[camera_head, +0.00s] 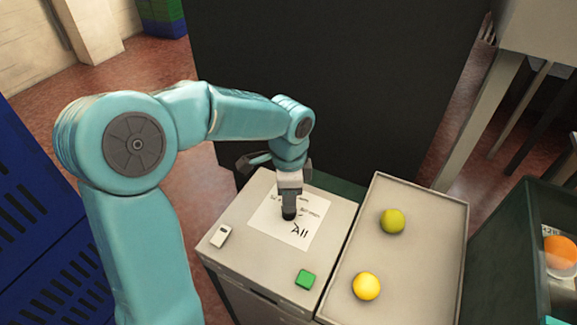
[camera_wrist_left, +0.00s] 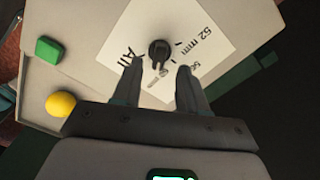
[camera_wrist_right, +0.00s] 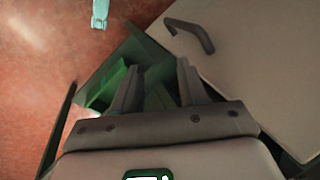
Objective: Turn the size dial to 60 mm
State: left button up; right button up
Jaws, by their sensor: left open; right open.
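The size dial is a dark round knob (camera_wrist_left: 158,50) on a white label sheet (camera_head: 265,222) on top of the grey box (camera_head: 232,262). "All" and "52 mm" are readable; other marks are partly hidden by my fingers. I cannot tell for sure which mark the knob points to. My left gripper (camera_wrist_left: 157,76) is open, with its two fingertips just short of the knob in the left wrist view and one on each side of its line. In the head view it hangs over the sheet and largely hides the dial. My right gripper (camera_wrist_right: 160,72) is open and empty.
A green button (camera_head: 305,279) and a small white switch (camera_head: 221,236) sit on the box. A tray (camera_head: 448,212) beside it holds a yellow-green fruit (camera_head: 392,221) and a yellow fruit (camera_head: 367,286). A dark green crate (camera_head: 508,245) with an orange (camera_head: 560,252) stands at right.

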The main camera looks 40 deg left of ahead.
pick_arm(q)
notch_tip(320, 180, up, 13)
jog(key=shift+f, duration=0.2)
dwell(0.6)
